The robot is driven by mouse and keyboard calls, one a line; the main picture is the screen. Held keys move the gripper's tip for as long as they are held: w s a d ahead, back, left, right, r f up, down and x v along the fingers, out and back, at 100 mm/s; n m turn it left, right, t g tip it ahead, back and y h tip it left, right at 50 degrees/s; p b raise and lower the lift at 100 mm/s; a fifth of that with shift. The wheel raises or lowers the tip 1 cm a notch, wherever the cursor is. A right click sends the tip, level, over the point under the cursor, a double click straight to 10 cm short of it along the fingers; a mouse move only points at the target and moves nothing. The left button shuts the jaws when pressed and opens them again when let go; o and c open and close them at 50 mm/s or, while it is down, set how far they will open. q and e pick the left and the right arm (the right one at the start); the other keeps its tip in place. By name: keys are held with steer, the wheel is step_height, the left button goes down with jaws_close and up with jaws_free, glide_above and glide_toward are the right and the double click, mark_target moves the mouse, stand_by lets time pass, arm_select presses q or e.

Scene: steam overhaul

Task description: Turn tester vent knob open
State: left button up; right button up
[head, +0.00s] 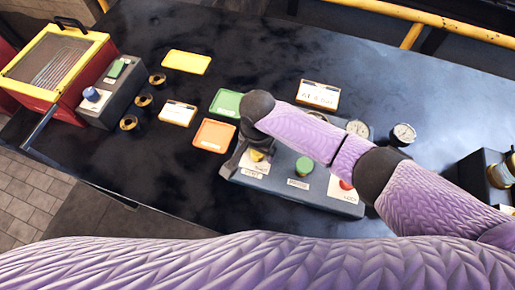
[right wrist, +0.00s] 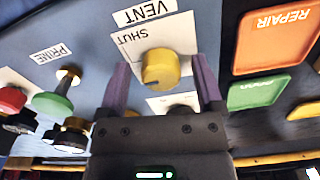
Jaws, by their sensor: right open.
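The yellow vent knob (right wrist: 161,70) sits on a white plate on the blue tester (head: 325,204), under a "VENT" label. In the right wrist view the word "SHUT" shows on the plate beside the knob; a second marking is mostly hidden by my gripper. My right gripper (right wrist: 161,62) is open, its two purple fingers on either side of the knob, with gaps visible. In the head view the knob (head: 256,155) shows just beside my right gripper (head: 240,160). Which way the knob points is unclear. My left gripper is out of view.
The green prime knob (head: 303,166) and a red knob (head: 346,184) are on the same panel. A gauge (head: 403,134) stands behind. An orange repair tray (head: 213,135) and green tray (head: 226,102) lie left of the tester. A red box (head: 50,65) is far left.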

steer(key=c, duration=0.6)
jaws_close()
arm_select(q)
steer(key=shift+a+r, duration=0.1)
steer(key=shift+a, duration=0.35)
